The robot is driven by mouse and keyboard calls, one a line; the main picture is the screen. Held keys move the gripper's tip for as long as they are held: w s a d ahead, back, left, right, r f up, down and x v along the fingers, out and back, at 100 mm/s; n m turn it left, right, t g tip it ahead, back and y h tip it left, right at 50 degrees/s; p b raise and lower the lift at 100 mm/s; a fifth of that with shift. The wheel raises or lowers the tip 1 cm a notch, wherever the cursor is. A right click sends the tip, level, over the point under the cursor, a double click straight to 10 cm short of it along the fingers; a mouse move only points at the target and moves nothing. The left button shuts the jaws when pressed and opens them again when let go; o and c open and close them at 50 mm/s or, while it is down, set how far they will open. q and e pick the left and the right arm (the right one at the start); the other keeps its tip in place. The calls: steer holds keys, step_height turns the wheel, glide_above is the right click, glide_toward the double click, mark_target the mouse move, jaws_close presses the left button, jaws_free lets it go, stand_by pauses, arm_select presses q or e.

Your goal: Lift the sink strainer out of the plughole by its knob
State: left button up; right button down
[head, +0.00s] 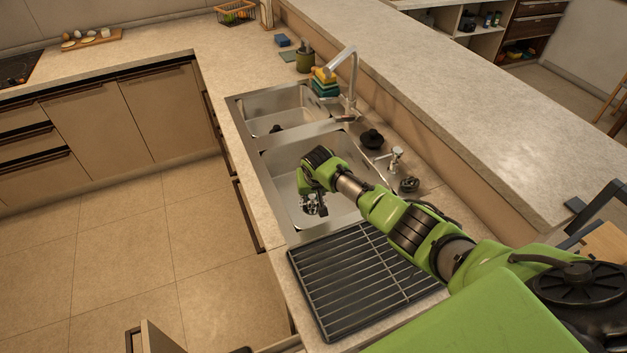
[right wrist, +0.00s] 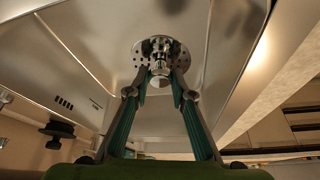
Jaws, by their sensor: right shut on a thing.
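The sink strainer (right wrist: 150,49) is a shiny metal disc with small holes and a round knob (right wrist: 160,68) at its middle. My right gripper (right wrist: 160,76) is shut on the knob, with one finger on each side of it. In the head view my right gripper (head: 314,204) points down into the nearer sink basin (head: 284,181), low near its front end. The fingers partly hide the strainer there. The plughole is hidden, and I cannot tell whether the strainer sits in it or just above it. My left gripper is not in view.
A tap (head: 349,80) stands behind the sink, with a black stopper-like object (head: 372,138) and a soap dispenser (head: 396,158) nearby. A dark drying rack (head: 350,285) lies just in front of the basin. The farther basin (head: 285,112) is mostly empty.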

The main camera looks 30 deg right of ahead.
steer(key=shift+s+a+r+p, duration=0.4)
steer(key=shift+s+r+p, duration=0.2)
steer(key=shift+r+p, duration=0.1)
steer(key=shift+s+a+b, duration=0.5)
steer(key=shift+s+b, duration=0.2)
steer(key=shift+b, duration=0.05)
steer(key=s, duration=0.2)
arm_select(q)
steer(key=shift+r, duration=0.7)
arm_select(e)
step_height(320, 180, up, 22)
glide_above(311, 212)
steer(key=s+a, duration=0.1)
steer(key=s, duration=0.1)
steer(key=shift+a, duration=0.1)
